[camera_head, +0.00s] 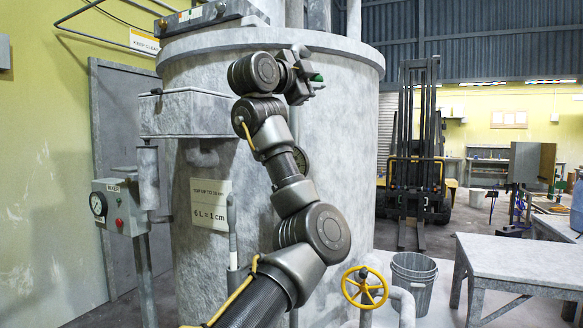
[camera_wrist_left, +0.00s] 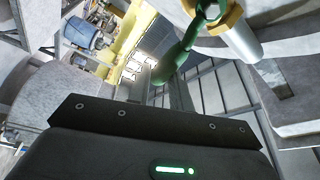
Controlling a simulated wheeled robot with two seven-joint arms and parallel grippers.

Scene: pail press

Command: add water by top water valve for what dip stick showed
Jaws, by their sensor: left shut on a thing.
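The big grey tank (camera_head: 345,130) fills the middle of the head view. My left gripper (camera_head: 312,80) is up against its upper front, just below the rim. It is shut on a green lever handle (camera_head: 317,78), mostly hidden by the gripper. In the left wrist view the green lever (camera_wrist_left: 180,58) runs up to a brass fitting (camera_wrist_left: 215,18) with a pale pipe end (camera_wrist_left: 238,40). A sign (camera_head: 209,205) on the tank shows a dip range and "6 L = 1 cm". I cannot make out a dip stick or any water flow. My right gripper is not in view.
A yellow handwheel (camera_head: 364,287) sits on pipes low at the tank's front. A grey bucket (camera_head: 413,282) stands beside it. A control box (camera_head: 120,207) with a gauge is at left. A forklift (camera_head: 415,165) and grey table (camera_head: 525,262) are at right.

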